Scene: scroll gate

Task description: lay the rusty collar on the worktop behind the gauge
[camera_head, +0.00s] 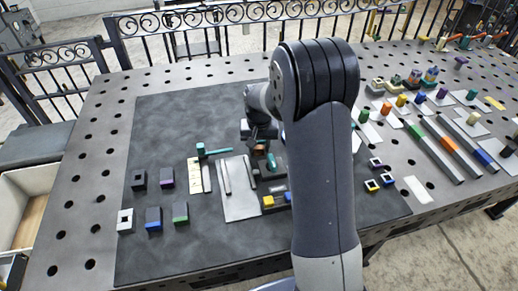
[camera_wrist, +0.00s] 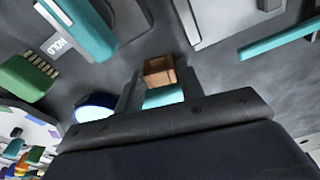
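The rusty collar (camera_wrist: 159,71) is a small, hollow, brown-orange block. In the wrist view it sits between the two fingertips of my gripper (camera_wrist: 160,80), which look closed against its sides. In the head view the collar (camera_head: 259,149) shows as a rust-coloured spot at the end of my gripper (camera_head: 260,141), over the dark worktop mat (camera_head: 200,110). A teal piece (camera_wrist: 163,97) shows between the fingers, below the collar. I cannot tell which thing is the gauge; a round white and blue piece (camera_wrist: 95,106) lies left of the fingers.
A teal-headed hammer (camera_head: 203,150) and a pale plate (camera_head: 240,205) lie left of my gripper. Several small blocks stand at the mat's front left. A teal tool (camera_wrist: 85,28) and a green piece (camera_wrist: 26,78) are near the fingers. The mat's back left is clear.

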